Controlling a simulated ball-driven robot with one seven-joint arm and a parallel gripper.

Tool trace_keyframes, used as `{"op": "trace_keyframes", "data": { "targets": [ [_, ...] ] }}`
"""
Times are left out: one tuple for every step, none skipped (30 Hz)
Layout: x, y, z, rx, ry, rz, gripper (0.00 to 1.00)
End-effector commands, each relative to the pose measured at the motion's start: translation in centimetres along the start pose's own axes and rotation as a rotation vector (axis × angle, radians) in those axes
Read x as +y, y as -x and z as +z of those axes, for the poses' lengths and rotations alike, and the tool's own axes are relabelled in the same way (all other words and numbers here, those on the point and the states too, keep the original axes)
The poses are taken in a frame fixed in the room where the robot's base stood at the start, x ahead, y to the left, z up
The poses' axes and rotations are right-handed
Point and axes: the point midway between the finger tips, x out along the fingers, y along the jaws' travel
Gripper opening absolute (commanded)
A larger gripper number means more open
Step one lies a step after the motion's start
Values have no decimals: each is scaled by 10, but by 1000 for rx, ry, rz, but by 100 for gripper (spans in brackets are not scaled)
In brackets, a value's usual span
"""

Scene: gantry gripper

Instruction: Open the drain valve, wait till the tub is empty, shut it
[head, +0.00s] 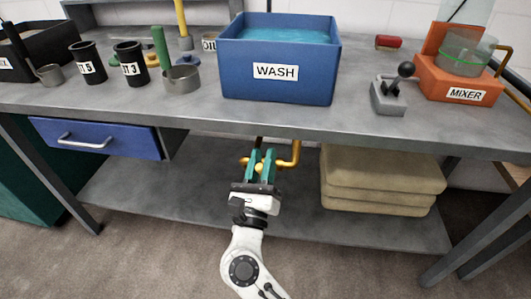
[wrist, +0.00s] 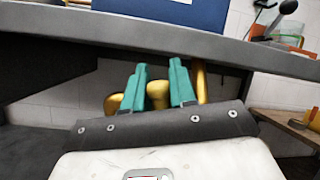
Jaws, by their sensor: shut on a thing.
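The blue tub (head: 278,88) labelled WASH stands on the bench, with blue-green water (head: 285,35) in it below the rim. Under the bench front hangs a yellow drain pipe (head: 296,153), which also shows in the wrist view (wrist: 202,82). My gripper (head: 262,154) has green fingers and is beneath the bench at this pipe. Its fingers are shut on a yellow valve handle (wrist: 158,95), whose rounded part shows between them. Another yellow rounded part (wrist: 113,103) shows left of the fingers. The fingers hide much of the valve, and I cannot tell its setting.
The bench edge (head: 200,117) runs just above my gripper. Folded tan cloths (head: 375,185) lie on the lower shelf (head: 150,200) to the right. A blue drawer (head: 90,140) is at left. A lever box (head: 390,96) and an orange mixer (head: 455,84) stand on the bench.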

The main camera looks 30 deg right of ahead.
Motion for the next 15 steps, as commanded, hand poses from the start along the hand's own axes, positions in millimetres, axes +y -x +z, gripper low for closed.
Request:
{"op": "trace_keyframes", "data": {
  "targets": [
    [0,-1,2,-4,29,13,0],
    [0,-1,3,-8,45,20,0],
    [1,-1,3,-13,67,28,0],
    [2,-1,3,-16,81,34,0],
    [3,0,3,-19,94,40,0],
    [4,0,2,-23,111,48,0],
    [4,0,2,-25,123,53,0],
    [5,0,2,-28,133,57,0],
    [5,0,2,-30,145,62,0],
    [5,1,2,-32,153,65,0],
    [6,1,1,-34,160,68,0],
    [6,1,1,-36,169,71,0],
    [6,1,1,-37,174,73,0],
    [6,1,1,-38,179,75,0],
    [7,2,1,-39,183,77,0]
  ]
}}
